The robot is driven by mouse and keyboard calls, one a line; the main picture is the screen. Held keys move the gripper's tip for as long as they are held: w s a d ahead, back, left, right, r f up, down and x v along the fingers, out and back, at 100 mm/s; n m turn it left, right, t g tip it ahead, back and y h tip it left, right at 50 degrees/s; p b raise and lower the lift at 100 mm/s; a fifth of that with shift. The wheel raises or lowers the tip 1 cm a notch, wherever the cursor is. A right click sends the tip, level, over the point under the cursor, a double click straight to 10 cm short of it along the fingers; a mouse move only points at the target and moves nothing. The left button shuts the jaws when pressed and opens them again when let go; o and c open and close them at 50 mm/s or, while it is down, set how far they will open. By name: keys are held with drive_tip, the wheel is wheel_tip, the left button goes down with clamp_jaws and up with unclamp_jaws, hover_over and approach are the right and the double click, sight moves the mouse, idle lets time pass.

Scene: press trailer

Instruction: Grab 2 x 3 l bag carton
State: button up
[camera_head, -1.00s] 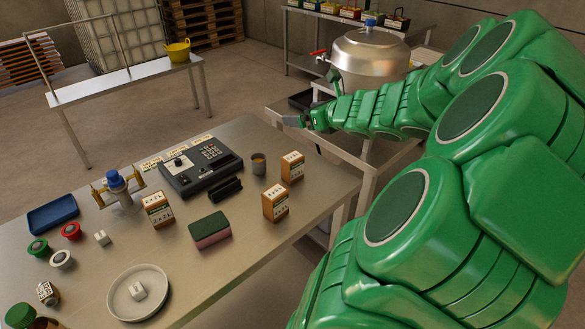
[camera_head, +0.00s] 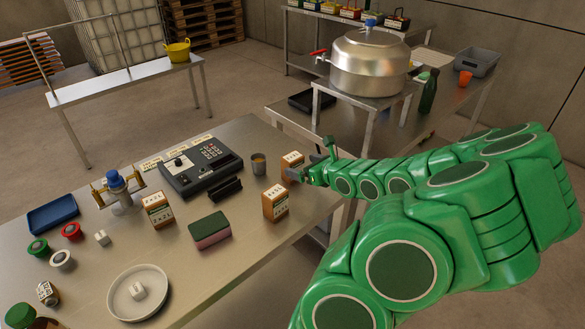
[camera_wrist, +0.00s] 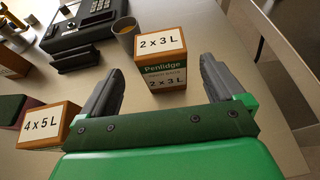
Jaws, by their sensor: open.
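The 2 x 3 L carton (camera_wrist: 162,58), orange-brown with white labels, stands upright on the steel table. In the wrist view it is ahead of my gripper (camera_wrist: 160,70), lined up with the gap between the two spread fingers. My gripper is open and empty. In the head view the same carton (camera_head: 291,159) stands near the table's right edge, with my gripper (camera_head: 299,174) close on its right side, partly covering it. I cannot tell whether a finger touches it.
The 4 x 5 L carton (camera_head: 275,204) stands nearer, left of my gripper in the wrist view (camera_wrist: 46,126). A grey cup (camera_head: 258,164) stands just left of the target carton. Another carton (camera_head: 157,211), a sponge (camera_head: 210,230) and a keypad device (camera_head: 203,165) are farther left.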

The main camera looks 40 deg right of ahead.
sight(297, 166)
drive_tip(key=shift+w+f, duration=0.1)
drive_tip(key=shift+f, duration=0.6)
drive_tip(key=shift+x, duration=1.2)
drive_tip(key=shift+r+x, duration=0.15)
drive_tip(key=shift+x, duration=0.65)
drive_tip(key=shift+r+x, duration=0.1)
drive_tip(key=shift+x, duration=1.75)
drive_tip(key=shift+d, duration=0.2)
drive_tip(key=shift+c, duration=0.2)
drive_tip(key=c, duration=1.1)
drive_tip(key=shift+r, duration=0.1)
